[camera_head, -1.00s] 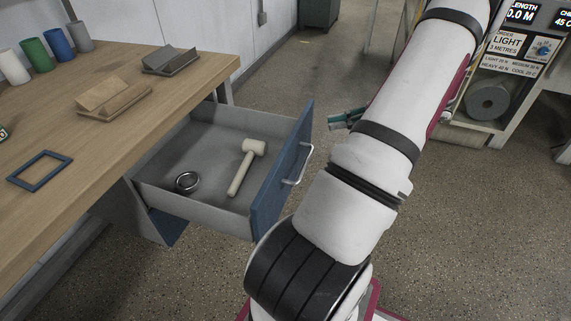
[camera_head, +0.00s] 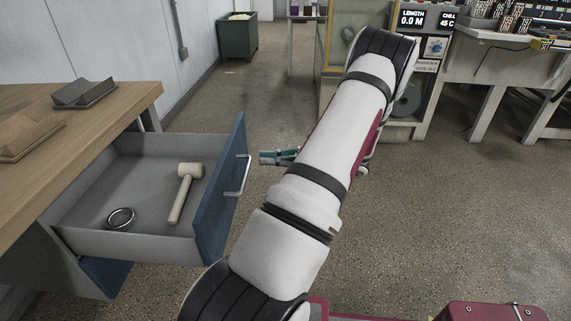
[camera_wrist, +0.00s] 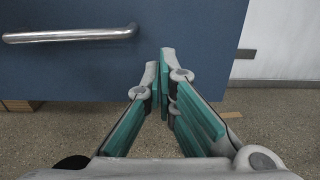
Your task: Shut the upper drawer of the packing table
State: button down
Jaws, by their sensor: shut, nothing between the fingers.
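The upper drawer (camera_head: 140,185) of the packing table (camera_head: 75,120) is pulled well out. Its blue front (camera_head: 220,195) carries a silver bar handle (camera_head: 237,176). A wooden mallet (camera_head: 185,190) and a metal ring (camera_head: 121,218) lie inside the drawer. My gripper (camera_head: 264,158) is to the right of the drawer front, near the handle's far end, partly hidden behind my arm. In the wrist view the gripper (camera_wrist: 162,70) is shut and empty, its teal fingers pointing at the blue front (camera_wrist: 90,75), with the handle (camera_wrist: 70,35) at upper left. Contact with the front cannot be told.
A lower blue drawer front (camera_head: 106,275) shows beneath the open drawer. Wooden blocks (camera_head: 25,138) and a grey holder (camera_head: 85,92) stand on the tabletop. A green bin (camera_head: 237,36) stands at the back. The speckled floor right of the drawer is clear apart from my arm.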

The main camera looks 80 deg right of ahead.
jog(key=w, duration=0.2)
jog(key=w+b, duration=0.1)
jog(key=w, duration=0.2)
jog(key=shift+a, duration=0.2)
jog(key=p, duration=0.4)
send_over(152, 173)
jog(key=shift+a, duration=0.1)
jog(key=shift+w+r, duration=0.1)
jog(key=shift+w, duration=0.75)
